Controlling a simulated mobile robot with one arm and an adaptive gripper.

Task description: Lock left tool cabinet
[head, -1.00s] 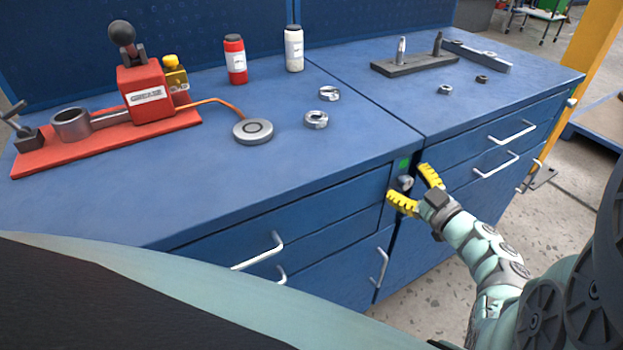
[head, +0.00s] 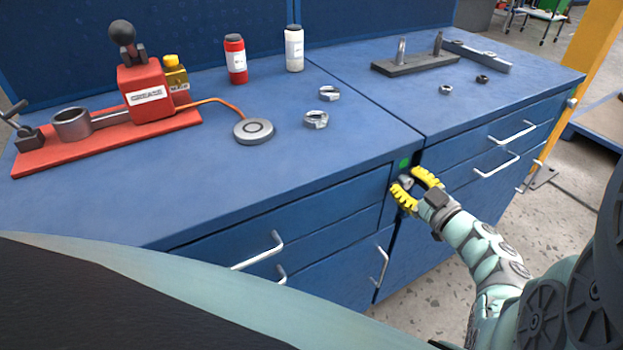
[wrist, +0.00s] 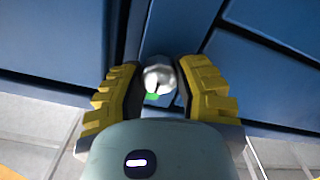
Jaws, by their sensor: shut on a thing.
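The left tool cabinet (head: 330,225) is blue, with drawers and silver handles on its front. Its silver lock knob (head: 405,181) sits at the upper right of that front, just below a small green mark (head: 404,163). My gripper (head: 415,185) has its yellow ribbed fingers closed on either side of the knob. In the wrist view the round silver knob (wrist: 159,78) shows between the two fingertips, with a bit of green (wrist: 152,97) beside it. The fingers hide part of the knob.
A red grease press (head: 147,90), a red bottle (head: 235,60), a white bottle (head: 294,48) and metal rings stand on the left cabinet top. A second blue cabinet (head: 480,150) adjoins on the right, and a yellow post (head: 590,60) stands beyond it.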

